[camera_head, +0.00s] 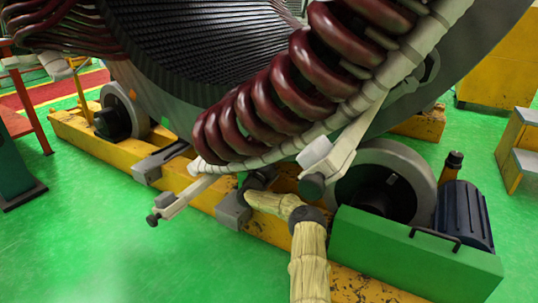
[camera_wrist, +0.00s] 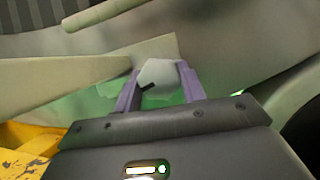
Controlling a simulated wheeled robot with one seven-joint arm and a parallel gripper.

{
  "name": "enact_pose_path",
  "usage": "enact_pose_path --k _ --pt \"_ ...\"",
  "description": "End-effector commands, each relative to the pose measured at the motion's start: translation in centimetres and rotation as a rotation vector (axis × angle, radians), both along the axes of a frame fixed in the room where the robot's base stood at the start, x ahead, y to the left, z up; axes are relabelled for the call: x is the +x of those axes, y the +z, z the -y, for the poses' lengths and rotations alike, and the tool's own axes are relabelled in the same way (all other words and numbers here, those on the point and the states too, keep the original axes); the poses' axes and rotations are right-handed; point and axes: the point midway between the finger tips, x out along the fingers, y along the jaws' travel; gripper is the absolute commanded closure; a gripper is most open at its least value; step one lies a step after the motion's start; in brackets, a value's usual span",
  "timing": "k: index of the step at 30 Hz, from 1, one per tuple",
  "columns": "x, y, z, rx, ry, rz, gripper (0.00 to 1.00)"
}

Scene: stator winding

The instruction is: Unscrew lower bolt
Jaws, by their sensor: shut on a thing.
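A pale grey, faceted bolt head (camera_wrist: 158,76) with a short black mark sits between the two purple fingers of my gripper (camera_wrist: 162,88) in the wrist view. The fingers close on its two sides. Behind it is a pale, wedge-shaped bracket (camera_wrist: 70,85). In the head view, my gripper (camera_head: 259,178) is a dark shape low under the coils, above the yellow base frame. The bolt in it cannot be made out there. The bolt's shank is hidden.
Dark red coils (camera_head: 262,105) and a white wrapped ring (camera_head: 335,112) hang just above my gripper. Pale bracket arms (camera_head: 185,198) stick out at either side. A green motor housing (camera_head: 400,255) and a grey roller (camera_head: 415,165) stand to the right. Open green floor (camera_head: 100,230) lies left.

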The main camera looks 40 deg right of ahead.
Motion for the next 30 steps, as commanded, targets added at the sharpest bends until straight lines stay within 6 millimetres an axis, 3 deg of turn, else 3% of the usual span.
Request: enact_pose_path --k 14,30 --pt "0.00 0.32 -0.03 -0.042 0.004 -0.107 0.82" --pt "-0.18 0.74 0.00 -0.216 0.004 -0.527 0.82"
